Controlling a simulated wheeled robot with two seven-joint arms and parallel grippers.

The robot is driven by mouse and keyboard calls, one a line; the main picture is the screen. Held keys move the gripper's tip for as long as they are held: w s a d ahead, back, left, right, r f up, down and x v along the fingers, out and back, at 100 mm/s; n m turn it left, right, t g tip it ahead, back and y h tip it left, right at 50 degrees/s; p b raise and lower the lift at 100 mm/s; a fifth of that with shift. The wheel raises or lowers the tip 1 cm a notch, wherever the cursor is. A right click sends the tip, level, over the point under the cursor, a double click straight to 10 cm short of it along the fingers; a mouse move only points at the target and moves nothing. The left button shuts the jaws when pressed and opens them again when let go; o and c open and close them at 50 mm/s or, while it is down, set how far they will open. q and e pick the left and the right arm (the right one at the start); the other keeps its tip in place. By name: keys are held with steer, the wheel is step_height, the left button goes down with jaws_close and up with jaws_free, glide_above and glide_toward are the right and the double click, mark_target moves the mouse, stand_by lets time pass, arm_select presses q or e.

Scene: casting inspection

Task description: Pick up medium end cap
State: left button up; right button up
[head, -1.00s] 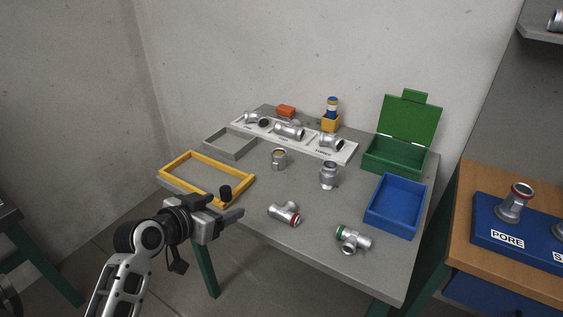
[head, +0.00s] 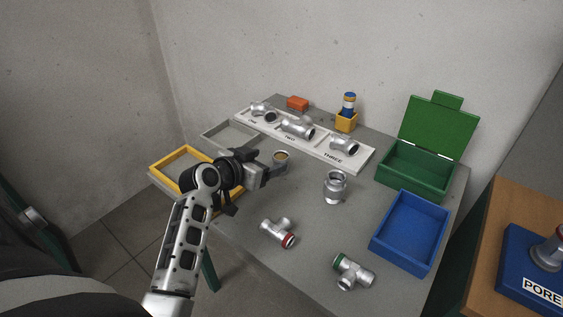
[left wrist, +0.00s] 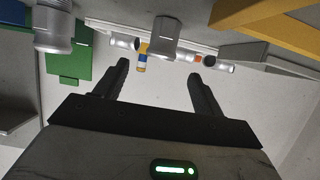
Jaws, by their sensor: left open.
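In the left wrist view, which is upside down, the cap (left wrist: 165,38) shows beyond and between the two spread fingertips (left wrist: 158,72). The left gripper is open and empty; no contact with the cap is visible. My right gripper is not in view.
A reducer fitting (head: 335,188) stands right of the cap. Two tee fittings, red-ringed (head: 278,232) and green-ringed (head: 352,272), lie nearer. Around are a yellow frame tray (head: 168,160), a white numbered rack (head: 318,149), a green box (head: 418,170) and a blue tray (head: 410,230).

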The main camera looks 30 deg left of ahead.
mark_target(280, 156)
arm_select(q)
steer(key=x, duration=0.7)
steer(key=shift+w+f, duration=0.1)
steer(key=shift+w, duration=0.05)
steer(key=shift+a, duration=0.1)
steer(key=c, duration=1.2)
steer(key=shift+c, duration=0.2)
step_height(280, 156, up, 10)
steer(key=shift+r+p, duration=0.1)
steer(key=shift+p, duration=0.45)
